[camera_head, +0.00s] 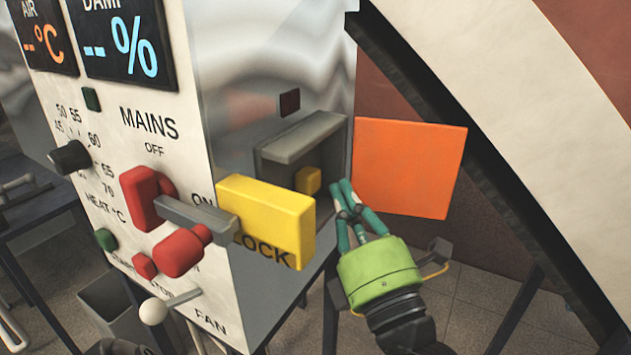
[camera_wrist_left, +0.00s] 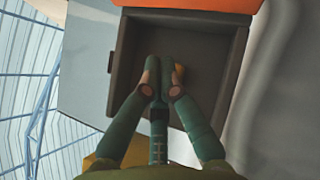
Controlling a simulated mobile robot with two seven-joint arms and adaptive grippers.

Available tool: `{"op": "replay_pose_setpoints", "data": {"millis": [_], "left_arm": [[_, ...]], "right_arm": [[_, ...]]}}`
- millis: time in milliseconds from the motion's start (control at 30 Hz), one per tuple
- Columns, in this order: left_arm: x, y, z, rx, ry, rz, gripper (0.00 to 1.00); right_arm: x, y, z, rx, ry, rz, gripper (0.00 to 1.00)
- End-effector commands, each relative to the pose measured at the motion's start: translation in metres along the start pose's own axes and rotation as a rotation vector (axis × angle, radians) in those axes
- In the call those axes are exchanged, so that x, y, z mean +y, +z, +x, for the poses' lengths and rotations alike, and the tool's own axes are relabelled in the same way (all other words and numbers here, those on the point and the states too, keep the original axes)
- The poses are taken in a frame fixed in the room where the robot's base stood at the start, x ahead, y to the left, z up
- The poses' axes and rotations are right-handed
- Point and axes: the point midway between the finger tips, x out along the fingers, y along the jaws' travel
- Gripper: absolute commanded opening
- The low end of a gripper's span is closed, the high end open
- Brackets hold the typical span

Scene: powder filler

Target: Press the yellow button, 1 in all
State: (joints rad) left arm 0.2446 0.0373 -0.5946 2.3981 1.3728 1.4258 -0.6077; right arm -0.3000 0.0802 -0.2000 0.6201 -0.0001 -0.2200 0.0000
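The small yellow button (camera_head: 308,180) sits inside a grey open-fronted box (camera_head: 300,140) on the side of the machine. In the left wrist view the button (camera_wrist_left: 180,70) is mostly hidden behind my fingers, against the back of the box (camera_wrist_left: 205,50). My left gripper (camera_head: 342,190), with a green body and teal fingers, is at the box's open right side. Its fingertips (camera_wrist_left: 160,65) are drawn together with nothing between them and point at the button. In the head view they look apart from it; the wrist view does not show the gap. My right gripper is not in view.
A large yellow LOCK block (camera_head: 265,215) juts out just left of the box. An orange panel (camera_head: 410,165) stands to the right of the box. Red switch parts (camera_head: 180,252) and a white-knobbed lever (camera_head: 153,311) are on the front panel.

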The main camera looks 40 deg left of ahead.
Motion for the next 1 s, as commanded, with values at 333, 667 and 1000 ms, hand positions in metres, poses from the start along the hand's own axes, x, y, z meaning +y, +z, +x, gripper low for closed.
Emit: {"op": "replay_pose_setpoints", "data": {"millis": [333, 667, 1000], "left_arm": [[0.000, 0.025, -0.024, -0.001, -0.001, -0.002, 0.00], [0.001, 0.030, -0.029, -0.001, 0.001, -0.001, 0.00], [0.001, 0.029, -0.029, -0.001, 0.001, -0.001, 0.00]], "right_arm": [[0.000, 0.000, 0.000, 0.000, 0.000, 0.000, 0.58], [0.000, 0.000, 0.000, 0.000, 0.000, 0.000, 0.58], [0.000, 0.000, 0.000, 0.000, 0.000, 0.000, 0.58]]}}
